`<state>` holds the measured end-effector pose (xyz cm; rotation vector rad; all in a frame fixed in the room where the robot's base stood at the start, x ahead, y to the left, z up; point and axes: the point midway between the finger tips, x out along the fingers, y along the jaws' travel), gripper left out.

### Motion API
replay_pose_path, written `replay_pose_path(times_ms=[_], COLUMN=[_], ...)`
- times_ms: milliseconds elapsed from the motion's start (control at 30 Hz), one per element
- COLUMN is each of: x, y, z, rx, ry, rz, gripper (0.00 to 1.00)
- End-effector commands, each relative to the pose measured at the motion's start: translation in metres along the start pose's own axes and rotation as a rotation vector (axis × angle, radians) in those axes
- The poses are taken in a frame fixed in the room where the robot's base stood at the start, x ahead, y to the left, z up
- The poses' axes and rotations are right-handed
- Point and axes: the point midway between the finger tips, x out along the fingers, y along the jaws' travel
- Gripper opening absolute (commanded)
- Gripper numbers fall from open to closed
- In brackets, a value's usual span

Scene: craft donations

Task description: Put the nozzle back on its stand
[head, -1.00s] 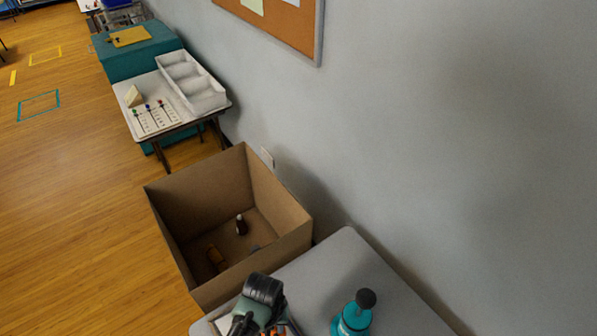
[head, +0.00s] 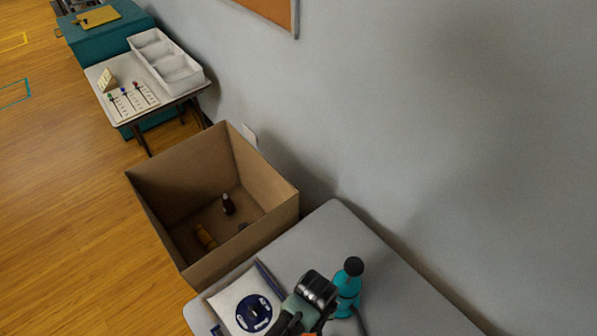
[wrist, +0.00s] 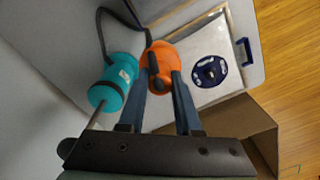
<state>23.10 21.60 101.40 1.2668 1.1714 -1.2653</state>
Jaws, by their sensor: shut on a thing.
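In the wrist view my gripper (wrist: 161,78) is shut on a dark part at an orange piece, seemingly the nozzle (wrist: 160,54). Both fingers reach over the orange piece, and its underside is hidden. A teal cylinder (wrist: 113,84) with a dark hose or cord lies to its left in that view, apart from the fingers. In the head view the teal cylinder (head: 347,290) with a black knob stands on the grey table, just right of my gripper. My wrist hides the fingertips there. I cannot tell which thing is the stand.
A white pad with a dark blue disc (head: 253,313) lies on the grey table (head: 400,290), left of my gripper. An open cardboard box (head: 160,215) with a few small items adjoins the table's far end. The wall bounds the right side.

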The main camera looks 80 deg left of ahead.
Motion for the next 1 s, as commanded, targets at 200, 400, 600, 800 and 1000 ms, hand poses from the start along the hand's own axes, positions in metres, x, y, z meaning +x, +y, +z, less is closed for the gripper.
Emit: replay_pose_path(times_ms=[200, 400, 600, 800, 1000], x=[0.001, 0.001, 0.002, 0.002, 0.002], y=[0.025, 0.047, 0.068, 0.09, 0.112], z=[0.012, 0.023, 0.033, 0.044, 0.054], rx=[0.004, 0.004, 0.003, 0.004, 0.002], ry=[0.002, 0.0, 0.0, 0.0, 0.0], rz=[0.002, 0.001, 0.001, 0.001, 0.002], gripper=[0.0, 0.0, 0.0, 0.0, 0.0])
